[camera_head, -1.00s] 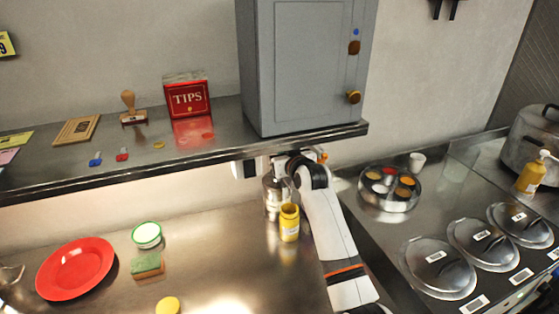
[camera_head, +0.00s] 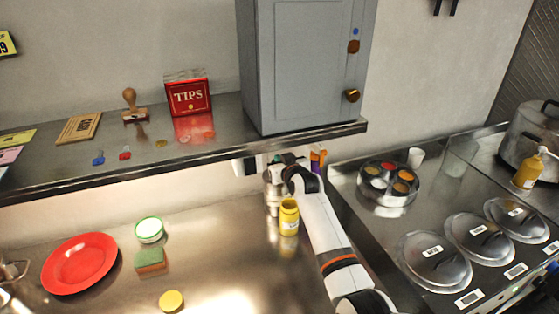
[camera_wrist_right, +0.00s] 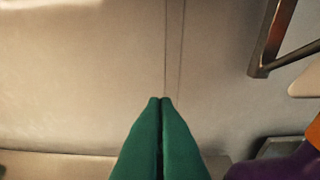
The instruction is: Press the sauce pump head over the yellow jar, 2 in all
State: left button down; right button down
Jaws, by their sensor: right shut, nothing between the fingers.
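The yellow jar (camera_head: 289,218) stands upright and open on the steel counter, with a pale label on its side. Just behind and left of it is a shiny metal container (camera_head: 271,190), apparently the sauce pump's body. Its pump head cannot be made out behind my wrist and the shelf edge. My right gripper (camera_head: 286,158) is above and behind the jar, near the container's top, under the shelf's front edge. In the right wrist view its green fingers (camera_wrist_right: 160,100) are together and empty, facing a plain wall. My left gripper is not in view.
The steel shelf (camera_head: 180,160) with a grey cabinet (camera_head: 310,65) overhangs the right hand. A purple and orange object (camera_head: 317,160) is close beside it. A red plate (camera_head: 79,264), sponge (camera_head: 150,260), green-rimmed bowl (camera_head: 149,229) and yellow disc (camera_head: 171,301) lie left. Spice tin (camera_head: 388,205) right.

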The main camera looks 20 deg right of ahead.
jog(key=shift+f+b, duration=0.3)
jog(key=shift+f, duration=0.5)
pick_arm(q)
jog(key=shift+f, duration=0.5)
pick_arm(e)
jog(key=shift+s, duration=0.1)
